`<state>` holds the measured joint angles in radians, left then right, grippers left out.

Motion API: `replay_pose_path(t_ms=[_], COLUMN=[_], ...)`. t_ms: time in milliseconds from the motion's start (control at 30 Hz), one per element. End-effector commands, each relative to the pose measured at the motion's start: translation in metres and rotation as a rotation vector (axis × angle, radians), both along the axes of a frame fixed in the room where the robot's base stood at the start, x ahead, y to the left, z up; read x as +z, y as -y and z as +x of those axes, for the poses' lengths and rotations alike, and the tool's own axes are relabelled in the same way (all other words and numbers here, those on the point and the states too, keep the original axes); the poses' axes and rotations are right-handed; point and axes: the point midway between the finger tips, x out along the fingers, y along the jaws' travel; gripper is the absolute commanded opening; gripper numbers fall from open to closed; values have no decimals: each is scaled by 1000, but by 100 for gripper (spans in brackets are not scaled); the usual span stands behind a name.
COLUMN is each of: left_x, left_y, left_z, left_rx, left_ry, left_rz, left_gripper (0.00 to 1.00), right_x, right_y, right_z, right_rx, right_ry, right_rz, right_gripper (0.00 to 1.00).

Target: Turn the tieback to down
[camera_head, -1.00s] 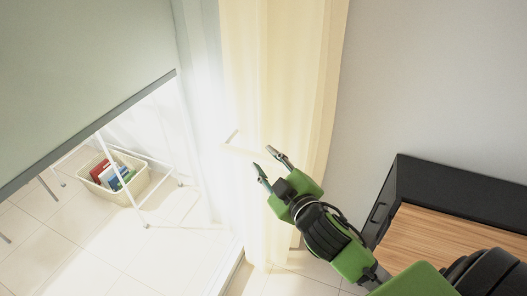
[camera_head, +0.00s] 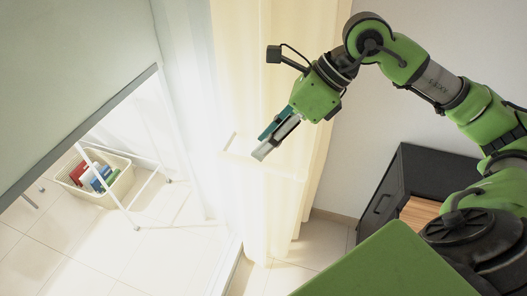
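The pale tieback (camera_head: 260,168) is a thin bar standing out in front of the cream curtain (camera_head: 250,60). It runs across the curtain at mid height, with a short arm bent back at its left end. Bright light washes it out. My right gripper (camera_head: 265,146) comes in from the upper right and points down-left, its fingertips just above the bar in the picture. I cannot tell whether they touch it. The fingers overlap from this side, so their gap is unclear. My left gripper is out of view.
A green-grey panel (camera_head: 70,70) fills the upper left. A cream basket (camera_head: 110,190) with books sits beneath it. Tiled floor shows below.

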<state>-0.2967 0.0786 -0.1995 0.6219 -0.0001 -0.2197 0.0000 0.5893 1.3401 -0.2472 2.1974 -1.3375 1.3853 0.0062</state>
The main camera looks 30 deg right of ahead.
Motion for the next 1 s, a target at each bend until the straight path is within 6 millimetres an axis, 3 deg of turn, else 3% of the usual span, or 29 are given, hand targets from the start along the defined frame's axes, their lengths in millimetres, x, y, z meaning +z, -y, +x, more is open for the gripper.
replay_pose_path(t_ms=[33, 100, 267, 433, 800, 1000], left_x=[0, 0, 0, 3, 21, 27], left_y=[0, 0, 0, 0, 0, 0], left_z=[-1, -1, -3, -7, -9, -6], left_rx=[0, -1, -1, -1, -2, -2], left_ry=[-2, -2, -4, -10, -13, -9], left_rz=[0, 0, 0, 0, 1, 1], left_gripper=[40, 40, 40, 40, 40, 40], right_x=[1, 2, 0, -19, -89, -115], right_y=[23, 48, 72, 68, 47, 41], right_z=[-1, -4, -8, -3, 20, 28], right_rx=[-22, -47, -75, -74, -73, -73], right_ry=[0, -8, -25, -30, -31, -28], right_rz=[-85, -172, -259, -263, -258, -258], right_gripper=[32, 32, 32, 32, 32, 32])
